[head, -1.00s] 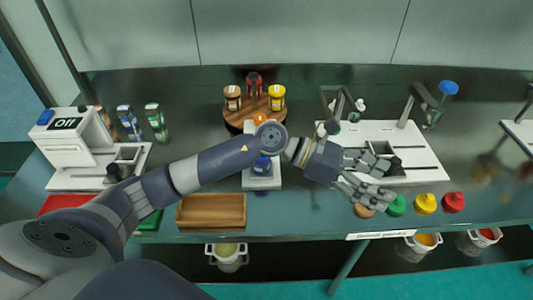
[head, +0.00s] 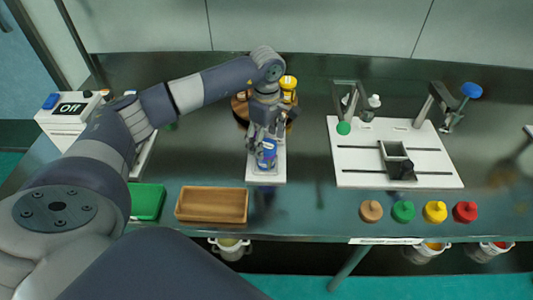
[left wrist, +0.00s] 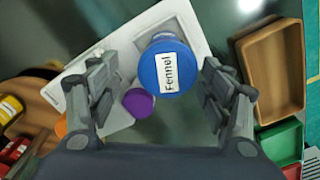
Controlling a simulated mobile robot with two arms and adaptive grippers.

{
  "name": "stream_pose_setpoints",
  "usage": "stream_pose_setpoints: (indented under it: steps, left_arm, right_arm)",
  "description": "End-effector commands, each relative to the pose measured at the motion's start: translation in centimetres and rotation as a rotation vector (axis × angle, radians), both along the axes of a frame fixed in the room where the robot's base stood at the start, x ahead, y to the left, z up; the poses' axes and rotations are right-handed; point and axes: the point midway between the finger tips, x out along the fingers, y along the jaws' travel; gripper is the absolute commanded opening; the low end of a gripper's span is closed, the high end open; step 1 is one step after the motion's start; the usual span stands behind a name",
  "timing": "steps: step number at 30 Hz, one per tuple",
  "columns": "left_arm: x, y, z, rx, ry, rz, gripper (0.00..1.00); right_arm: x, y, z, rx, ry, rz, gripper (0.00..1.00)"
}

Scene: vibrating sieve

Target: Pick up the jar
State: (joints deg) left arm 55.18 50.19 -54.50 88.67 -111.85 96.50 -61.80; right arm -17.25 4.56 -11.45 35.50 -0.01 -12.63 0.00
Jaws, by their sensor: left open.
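The jar (head: 267,151) has a blue lid and stands upright on a white plate (head: 266,179) in the middle of the bench. In the left wrist view its lid (left wrist: 167,68) reads "Fennel". My left gripper (head: 264,139) points down over the jar. In the left wrist view its two open fingers (left wrist: 160,90) are on either side of the lid, with gaps between them and the jar. A small purple round thing (left wrist: 138,102) is beside the jar in that view. My right gripper is not in view.
A wooden tray (head: 212,220) and a green tray (head: 148,201) lie at the front left. A round wooden rack (head: 239,110) with jars stands behind my gripper. A white board with a clamp (head: 345,178) and several coloured knobbed lids (head: 403,211) are to the right.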

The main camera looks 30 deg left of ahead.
Motion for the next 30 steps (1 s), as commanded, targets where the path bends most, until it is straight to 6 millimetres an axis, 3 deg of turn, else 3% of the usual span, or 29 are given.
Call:
stream_pose_setpoints:
  steps: [5,15,23,30]
  left_arm:
    - [-0.2,-0.2,-1.3,-0.002,0.002,-0.001,0.72]
    - [-0.9,-0.5,-5.6,-0.002,0.001,0.0,0.72]
    - [-0.8,-0.5,-6.0,-0.002,-0.001,-0.001,0.72]
    - [-0.8,-0.5,-6.0,-0.002,-0.001,-0.001,0.23]
  right_arm:
    - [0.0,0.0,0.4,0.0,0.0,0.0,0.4]
    - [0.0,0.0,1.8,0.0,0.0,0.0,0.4]
    - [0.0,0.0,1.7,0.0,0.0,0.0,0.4]
    - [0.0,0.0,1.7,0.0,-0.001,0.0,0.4]
